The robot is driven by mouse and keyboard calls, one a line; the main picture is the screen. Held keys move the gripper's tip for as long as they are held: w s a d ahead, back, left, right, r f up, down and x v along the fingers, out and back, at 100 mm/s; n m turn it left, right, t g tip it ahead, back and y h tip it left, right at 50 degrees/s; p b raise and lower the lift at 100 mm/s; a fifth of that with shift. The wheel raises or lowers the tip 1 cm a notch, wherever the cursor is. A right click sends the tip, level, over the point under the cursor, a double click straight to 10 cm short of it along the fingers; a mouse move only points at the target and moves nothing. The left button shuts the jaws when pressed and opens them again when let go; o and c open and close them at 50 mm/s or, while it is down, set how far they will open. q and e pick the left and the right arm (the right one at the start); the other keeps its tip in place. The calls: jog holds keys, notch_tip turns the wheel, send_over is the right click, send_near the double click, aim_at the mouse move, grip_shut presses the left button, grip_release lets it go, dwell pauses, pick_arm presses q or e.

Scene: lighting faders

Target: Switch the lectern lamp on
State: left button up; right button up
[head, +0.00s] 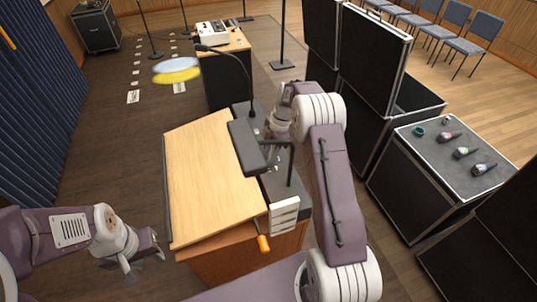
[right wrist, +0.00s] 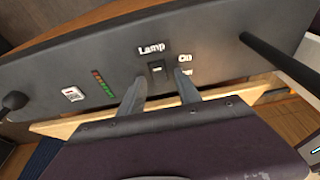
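The lectern (head: 210,175) stands in the middle of the head view with a sloping wooden top. Its lamp (head: 246,147) has a dark flat head on a thin post; no glow shows on the wood. In the right wrist view a dark panel (right wrist: 215,40) carries a small black rocker switch (right wrist: 157,68) under the word "Lamp", with "On" printed to its right. My right gripper (right wrist: 160,78) is open and empty, its fingertips close to either side of the switch; I cannot tell whether they touch. My left gripper (head: 145,262) looks open and empty, left of the lectern.
A gooseneck microphone (head: 228,50) rises at the lectern's back. Black flight cases (head: 425,195) stand close on the right. Floor left of the lectern is open.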

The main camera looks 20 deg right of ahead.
jog(key=shift+r, duration=0.1)
jog(key=b+v, duration=0.2)
jog(key=v, duration=0.7)
